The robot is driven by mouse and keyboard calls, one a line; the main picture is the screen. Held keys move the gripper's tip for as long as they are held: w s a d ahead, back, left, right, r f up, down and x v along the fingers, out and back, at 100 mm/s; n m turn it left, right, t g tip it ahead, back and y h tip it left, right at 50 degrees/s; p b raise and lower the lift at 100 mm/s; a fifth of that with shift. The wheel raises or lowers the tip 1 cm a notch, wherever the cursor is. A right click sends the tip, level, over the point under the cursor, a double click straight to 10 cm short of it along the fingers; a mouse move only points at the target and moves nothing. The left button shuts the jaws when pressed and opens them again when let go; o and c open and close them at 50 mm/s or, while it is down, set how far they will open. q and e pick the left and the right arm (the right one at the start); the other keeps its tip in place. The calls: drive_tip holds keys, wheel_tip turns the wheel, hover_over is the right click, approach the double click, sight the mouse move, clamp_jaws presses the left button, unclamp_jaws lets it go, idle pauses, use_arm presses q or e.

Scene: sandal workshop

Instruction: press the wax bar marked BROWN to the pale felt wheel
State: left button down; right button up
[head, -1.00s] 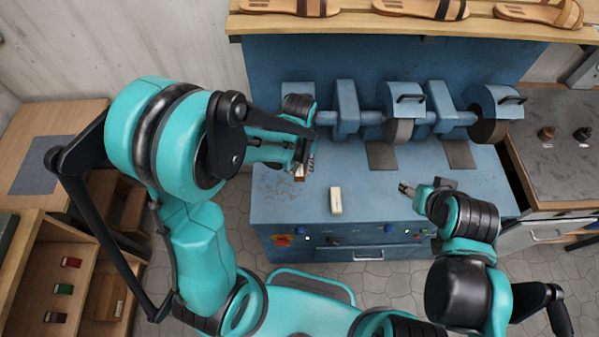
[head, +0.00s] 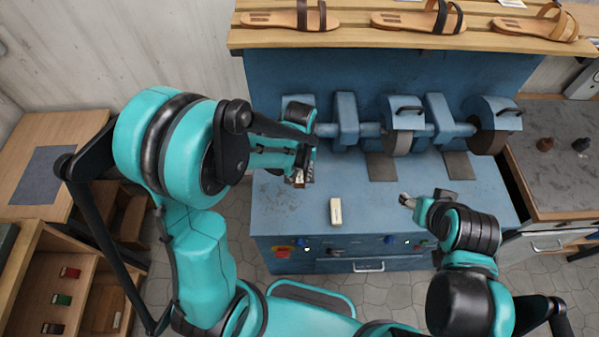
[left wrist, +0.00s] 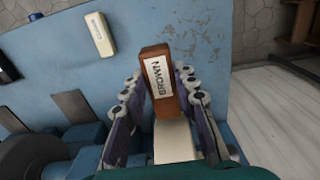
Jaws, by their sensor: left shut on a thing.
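My left gripper (head: 301,178) is shut on a brown bar marked BROWN (left wrist: 157,80). In the left wrist view the fingers (left wrist: 160,84) lie on both sides of it and its label faces the camera. A pale shape (left wrist: 173,142), apparently the rim of the pale felt wheel, shows between the fingers at the bar's lower end. I cannot tell whether bar and rim touch. In the head view my left arm hides that wheel. My right gripper (head: 405,200) is over the right part of the blue bench, apart from the bar; its jaws are too small to judge.
A cream bar (head: 336,211) lies on the blue bench (head: 290,222). A grey wheel (head: 398,143) and a dark wheel (head: 488,141) sit to the right on the same machine. Sandals stand on the shelf (head: 350,38) above. The bench front is mostly clear.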

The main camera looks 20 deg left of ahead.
use_arm(q)
drive_tip(key=shift+w+a+r, duration=0.1)
drive_tip(key=shift+w+r, duration=0.05)
drive_tip(key=shift+w, duration=0.25)
drive_tip(key=shift+b, duration=0.45)
idle(1.3)
idle(0.3)
drive_tip(key=s+d+f+b, duration=0.1)
drive_tip(key=s+d, duration=0.1)
drive_tip(key=s, duration=0.4)
drive_tip(key=shift+s+f+b, duration=0.3)
drive_tip(key=shift+f+b, duration=0.05)
drive_tip(key=shift+f, duration=0.05)
drive_tip(key=shift+s, duration=0.1)
idle(0.5)
